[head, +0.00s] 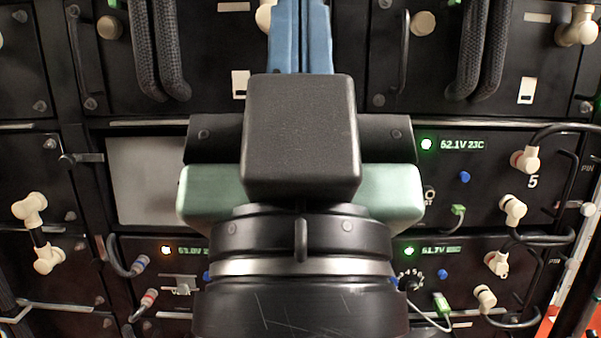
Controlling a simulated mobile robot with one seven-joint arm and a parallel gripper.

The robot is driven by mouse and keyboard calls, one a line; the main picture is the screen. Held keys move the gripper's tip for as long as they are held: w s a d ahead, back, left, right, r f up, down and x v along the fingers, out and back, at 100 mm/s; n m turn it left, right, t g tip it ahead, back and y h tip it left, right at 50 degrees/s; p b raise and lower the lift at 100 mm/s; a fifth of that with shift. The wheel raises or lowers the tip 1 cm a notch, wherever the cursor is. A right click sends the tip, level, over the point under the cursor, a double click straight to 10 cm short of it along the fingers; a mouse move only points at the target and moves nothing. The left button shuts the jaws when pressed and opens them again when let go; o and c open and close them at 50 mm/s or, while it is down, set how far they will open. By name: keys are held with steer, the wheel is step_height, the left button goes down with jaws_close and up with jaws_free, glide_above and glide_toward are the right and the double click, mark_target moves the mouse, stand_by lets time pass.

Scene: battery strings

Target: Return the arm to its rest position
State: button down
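My arm's dark wrist (300,250) fills the lower middle of the head view, in front of the battery rack. A black box-shaped housing and pale green side parts sit above it. The two blue fingers of my gripper (302,30) point up and run out of the top edge. They lie close side by side with a narrow gap. The fingertips are out of view, so I cannot tell whether they are shut or hold anything.
Battery modules fill the background. The right one has a lit display (462,144); cables and plugs (525,159) stick out around it. A blank grey panel (145,180) is at left. Braided cables (168,50) hang at upper left. A red-orange object (548,325) shows at lower right.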

step_height(320, 180, up, 17)
steer(key=p, duration=1.5)
steer(key=shift+f, duration=0.15)
